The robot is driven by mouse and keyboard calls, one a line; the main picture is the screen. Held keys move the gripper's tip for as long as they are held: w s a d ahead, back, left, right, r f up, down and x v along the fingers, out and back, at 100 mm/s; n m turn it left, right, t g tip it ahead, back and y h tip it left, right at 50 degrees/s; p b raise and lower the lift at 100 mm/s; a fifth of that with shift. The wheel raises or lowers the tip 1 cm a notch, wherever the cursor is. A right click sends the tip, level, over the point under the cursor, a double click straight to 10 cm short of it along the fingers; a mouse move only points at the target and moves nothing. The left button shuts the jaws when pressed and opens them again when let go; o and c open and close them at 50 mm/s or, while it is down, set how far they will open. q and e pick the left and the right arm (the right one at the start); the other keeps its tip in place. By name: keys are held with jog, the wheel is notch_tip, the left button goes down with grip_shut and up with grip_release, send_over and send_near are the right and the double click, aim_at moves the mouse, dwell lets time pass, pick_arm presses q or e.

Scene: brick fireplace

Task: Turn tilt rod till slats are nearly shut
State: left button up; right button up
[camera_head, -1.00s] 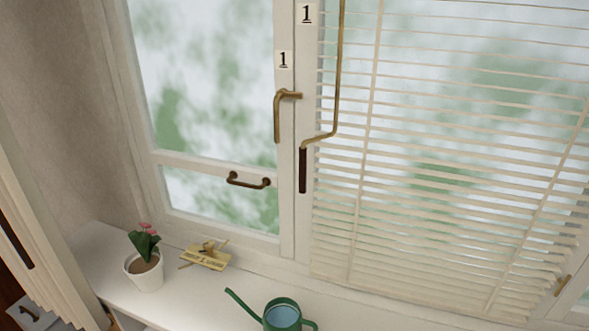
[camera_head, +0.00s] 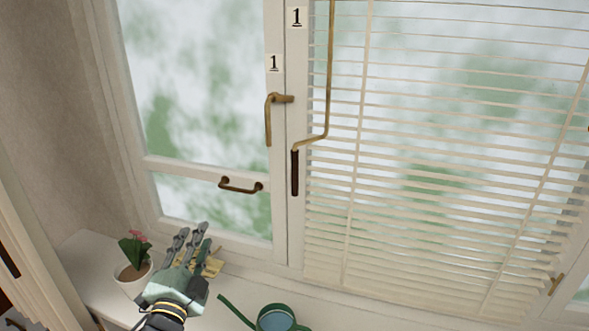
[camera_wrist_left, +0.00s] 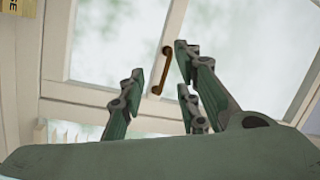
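The tilt rod (camera_head: 331,70) is a thin brass rod hanging before the blind, cranked at its lower end to a dark brown handle (camera_head: 295,173). The blind's slats (camera_head: 430,150) are open, with the window glass showing between them. My left gripper (camera_head: 190,237) is in the lower left of the head view, fingers spread and empty, below and left of the rod handle and apart from it. Its open fingers also show in the left wrist view (camera_wrist_left: 160,85), with a brown pull handle (camera_wrist_left: 162,70) on the window behind them. My right gripper is not in view.
The left sash carries a brass latch (camera_head: 268,118) and a pull handle (camera_head: 241,186). On the white sill are a potted plant (camera_head: 133,268) and a green watering can (camera_head: 275,318). A small yellowish item (camera_head: 213,265) is partly hidden behind my left gripper.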

pick_arm(q)
jog(key=w+d+r+m+t+h, duration=0.1)
jog(key=d+r+m+h, duration=0.2)
jog(key=r+m+h, duration=0.3)
jog(key=d+r+m+t+h, duration=0.1)
jog(key=d+r+m+h, duration=0.2)
jog(key=r+m, duration=0.4)
jog(key=m+g+h, duration=0.7)
jog(key=m+g, duration=0.9)
jog(key=m, duration=0.8)
send_near(295, 169)
jog(key=w+d, duration=0.2)
jog(key=d, duration=0.1)
jog(key=p+x, duration=0.3)
jog(key=x, duration=0.3)
jog(key=shift+d+f, duration=0.15)
jog(key=shift+d, duration=0.2)
jog(key=shift+c, duration=0.3)
grip_shut()
